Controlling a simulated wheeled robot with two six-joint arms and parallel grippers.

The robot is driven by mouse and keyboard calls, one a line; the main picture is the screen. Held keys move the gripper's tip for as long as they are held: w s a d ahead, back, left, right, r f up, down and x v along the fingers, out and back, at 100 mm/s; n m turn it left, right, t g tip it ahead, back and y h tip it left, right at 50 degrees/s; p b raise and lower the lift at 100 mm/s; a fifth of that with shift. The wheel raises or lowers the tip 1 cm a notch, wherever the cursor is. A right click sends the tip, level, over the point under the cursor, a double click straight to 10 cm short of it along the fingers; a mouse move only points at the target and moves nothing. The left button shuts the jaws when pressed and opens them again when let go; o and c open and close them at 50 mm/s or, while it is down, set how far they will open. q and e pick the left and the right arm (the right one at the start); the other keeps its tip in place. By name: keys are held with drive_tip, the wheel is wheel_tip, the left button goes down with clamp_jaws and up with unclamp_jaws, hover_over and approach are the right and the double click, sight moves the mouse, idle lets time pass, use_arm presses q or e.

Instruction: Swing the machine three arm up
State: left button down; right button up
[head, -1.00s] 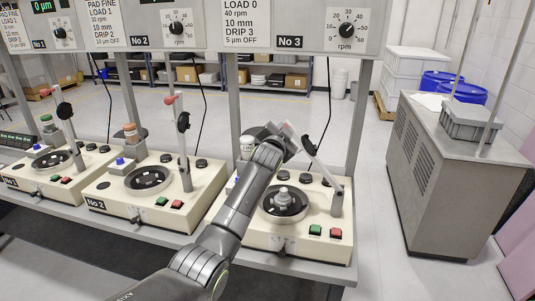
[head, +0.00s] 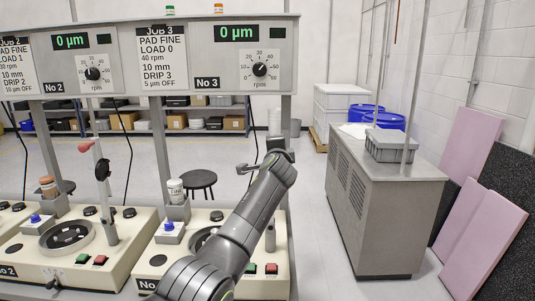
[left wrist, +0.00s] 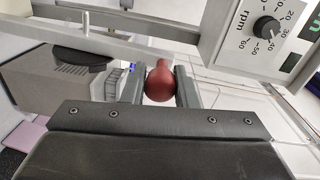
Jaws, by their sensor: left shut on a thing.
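Machine three (head: 265,288) is the cream base under the No 3 panel, with green and red buttons at its front. Its short grey post (head: 270,238) stands at the right side of the base. My left gripper (head: 262,164) is high above the post in the head view. In the left wrist view, my left gripper (left wrist: 160,85) is shut on the dark red ball knob (left wrist: 160,82), which sits between its two fingers. My arm hides most of the swing arm and part of the round plate (head: 197,240). My right gripper is not in view.
The No 3 panel (head: 207,60) with its rpm dial hangs above, left of the gripper. Machine two (head: 65,270), its arm upright with a red knob (head: 86,146), stands left. A black stool (head: 199,180) is behind; a grey cabinet (head: 375,225) stands right across clear floor.

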use_arm(q)
drive_tip(key=shift+d+r, duration=0.15)
drive_tip(key=shift+d, duration=0.4)
drive_tip(key=shift+m, duration=0.3)
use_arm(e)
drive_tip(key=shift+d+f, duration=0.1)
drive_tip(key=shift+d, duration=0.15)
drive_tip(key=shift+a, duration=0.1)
use_arm(q)
drive_tip(key=c, duration=1.5)
unclamp_jaws()
drive_tip(key=shift+o, duration=1.2)
drive_tip(key=shift+d, duration=0.15)
drive_tip(key=shift+o, duration=0.6)
drive_tip(key=shift+d, duration=0.1)
drive_tip(key=shift+f, duration=0.2)
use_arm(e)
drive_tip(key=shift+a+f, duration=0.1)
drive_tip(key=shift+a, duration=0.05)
use_arm(q)
drive_tip(key=shift+a, duration=0.2)
